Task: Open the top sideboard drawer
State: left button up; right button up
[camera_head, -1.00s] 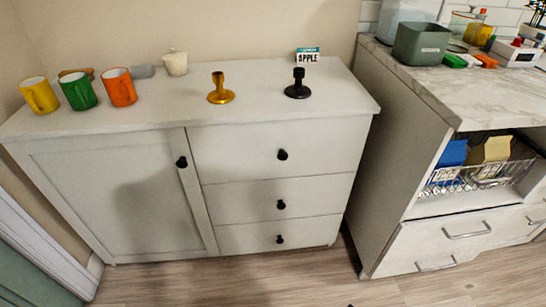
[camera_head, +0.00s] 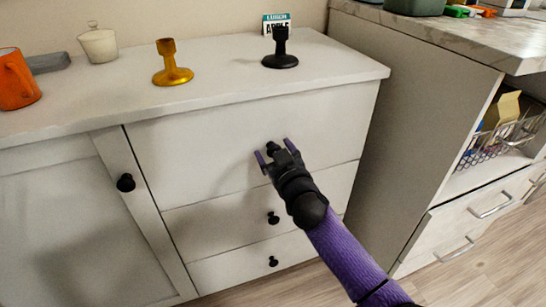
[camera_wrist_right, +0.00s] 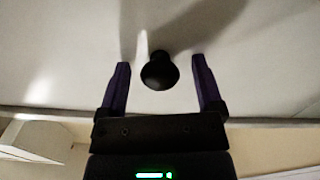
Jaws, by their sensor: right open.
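The top sideboard drawer (camera_head: 210,135) is a wide white front, shut flush with the sideboard. Its round black knob (camera_head: 273,148) sits on the front, with my right gripper at it. My right gripper (camera_head: 274,154) is open, its purple fingers to either side of the knob. In the right wrist view the knob (camera_wrist_right: 160,71) lies between the two spread fingertips (camera_wrist_right: 160,75), with a gap on each side and no visible contact. My left gripper is not in view.
Gold (camera_head: 172,65) and black (camera_head: 281,50) candle holders, an orange mug (camera_head: 16,80) and a white lidded pot (camera_head: 98,43) stand on the sideboard top. A marble-topped cabinet (camera_head: 440,38) stands to the right. Two lower drawers and a door flank the top drawer.

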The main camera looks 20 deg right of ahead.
jog(key=shift+w, duration=0.15)
grip_shut()
dwell(0.4)
